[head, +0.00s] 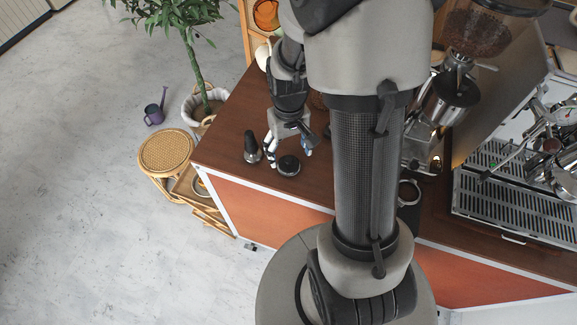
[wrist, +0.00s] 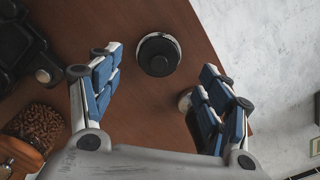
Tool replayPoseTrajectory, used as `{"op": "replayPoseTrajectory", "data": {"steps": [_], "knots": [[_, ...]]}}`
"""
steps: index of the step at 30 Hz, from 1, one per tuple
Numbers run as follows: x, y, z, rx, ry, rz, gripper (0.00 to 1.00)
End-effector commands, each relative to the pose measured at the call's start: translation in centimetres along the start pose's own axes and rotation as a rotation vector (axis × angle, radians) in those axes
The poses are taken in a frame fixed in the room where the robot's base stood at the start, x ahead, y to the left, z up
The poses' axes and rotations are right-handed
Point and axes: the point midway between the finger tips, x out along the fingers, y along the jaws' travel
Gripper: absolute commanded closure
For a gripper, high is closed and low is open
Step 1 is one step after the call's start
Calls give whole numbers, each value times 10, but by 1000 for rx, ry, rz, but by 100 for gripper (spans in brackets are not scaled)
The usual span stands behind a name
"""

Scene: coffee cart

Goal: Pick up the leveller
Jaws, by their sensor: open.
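The leveller (head: 288,165) is a low, round black puck with a silver rim, lying flat on the brown cart top near its front left edge. In the wrist view the leveller (wrist: 158,56) lies ahead, between the lines of the two fingers and apart from both. My gripper (head: 289,150) is open and empty, pointing down beside the leveller; its blue-padded fingers also show in the wrist view (wrist: 162,66). A dark tamper-like tool (head: 251,147) with a silver base stands left of the leveller. In the wrist view it seems partly hidden behind the right finger.
The espresso machine's drip tray (head: 500,195) and a grinder (head: 455,85) are on the right. A container of coffee beans (wrist: 38,122) is at lower left in the wrist view. A rattan stool (head: 166,152) and potted plant stand left of the cart. My arm hides part of the cart top.

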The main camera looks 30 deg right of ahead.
Motion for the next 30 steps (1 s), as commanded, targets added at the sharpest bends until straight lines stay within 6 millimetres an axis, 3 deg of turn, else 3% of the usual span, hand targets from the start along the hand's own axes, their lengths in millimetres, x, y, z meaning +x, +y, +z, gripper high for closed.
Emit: {"op": "replayPoseTrajectory", "data": {"steps": [8, 16, 24, 30], "knots": [[18, 0, -1, 0, -1, 0, 29], [57, 1, -3, 0, -1, 0, 29], [58, 1, -4, 0, 2, 0, 30], [58, 1, -4, 0, 1, 0, 43]]}}
